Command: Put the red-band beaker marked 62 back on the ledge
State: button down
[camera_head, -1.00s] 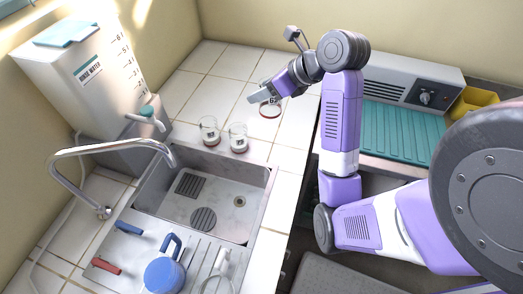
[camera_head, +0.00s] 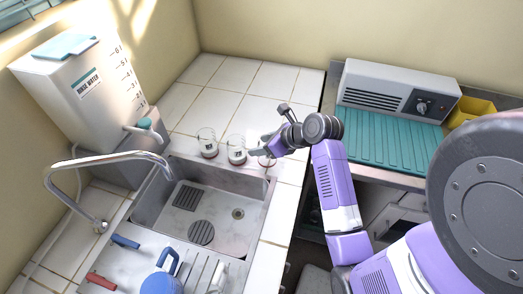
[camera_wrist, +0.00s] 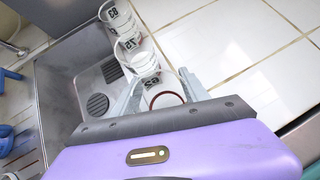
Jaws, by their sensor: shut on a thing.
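My gripper (camera_head: 264,150) is shut on a clear glass beaker with a red band (camera_head: 266,162), at the far right corner of the sink. In the wrist view the beaker's red ring (camera_wrist: 165,99) shows between the fingers, beside a label (camera_wrist: 153,82) that appears to read 62, upside down. I cannot tell whether its base touches the tiles. Two other clear beakers, one at the left (camera_head: 207,143) and one in the middle (camera_head: 236,150), stand on the white tiled ledge (camera_head: 222,107) behind the sink, in a row with the held one.
The steel sink (camera_head: 205,200) lies directly in front of the beakers, with a curved tap (camera_head: 100,158) at its left. A rinse water tank (camera_head: 85,95) stands at the left. A grey machine (camera_head: 395,90) and teal mat (camera_head: 385,137) are at the right. Tiles behind the beakers are clear.

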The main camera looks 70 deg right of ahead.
jog(key=shift+f, duration=1.5)
jog(key=shift+f, duration=0.1)
jog(key=c, duration=0.6)
grip_release()
jog(key=shift+o, duration=0.2)
